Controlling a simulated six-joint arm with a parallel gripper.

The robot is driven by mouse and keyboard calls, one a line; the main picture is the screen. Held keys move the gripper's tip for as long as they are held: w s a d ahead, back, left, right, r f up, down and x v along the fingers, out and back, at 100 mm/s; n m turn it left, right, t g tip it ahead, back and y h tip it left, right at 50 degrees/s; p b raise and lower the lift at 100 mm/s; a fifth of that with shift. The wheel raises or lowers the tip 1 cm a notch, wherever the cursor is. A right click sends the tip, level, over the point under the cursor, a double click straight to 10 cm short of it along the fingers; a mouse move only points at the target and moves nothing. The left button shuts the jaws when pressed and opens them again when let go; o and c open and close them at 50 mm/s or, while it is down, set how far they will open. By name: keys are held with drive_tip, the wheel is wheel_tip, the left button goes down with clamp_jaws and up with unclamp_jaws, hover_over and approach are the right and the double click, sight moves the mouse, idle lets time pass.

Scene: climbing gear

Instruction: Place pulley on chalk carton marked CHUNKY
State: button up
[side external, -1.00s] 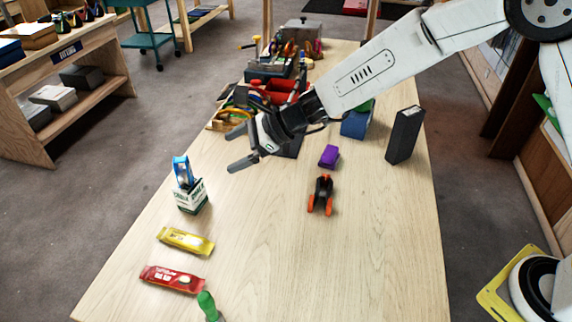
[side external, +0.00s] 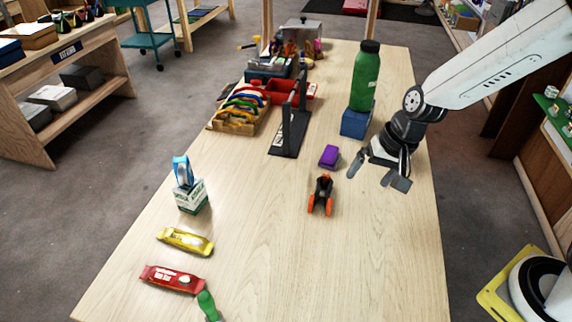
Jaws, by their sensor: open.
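A blue pulley (side external: 182,171) stands upright on top of a small white and green carton (side external: 191,197) on the left part of the table. The print on the carton is too small to read for certain. My gripper (side external: 378,177) is open and empty at the right side of the table, well apart from the pulley and carton. Its fingers point down and toward the front.
Yellow (side external: 185,241) and red (side external: 172,279) wrapped bars lie in front of the carton. A black and orange device (side external: 321,195) and a purple block (side external: 329,156) lie mid-table. A green bottle (side external: 366,78) stands on a blue block (side external: 357,121). The table (side external: 260,230) is clear between.

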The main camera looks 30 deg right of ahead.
drive_tip(key=s+d+n+h, duration=0.2)
drive_tip(key=s+d+n, duration=0.4)
drive_tip(key=s+d, duration=0.1)
drive_tip(key=shift+f+h, duration=0.3)
drive_tip(key=shift+f, duration=0.05)
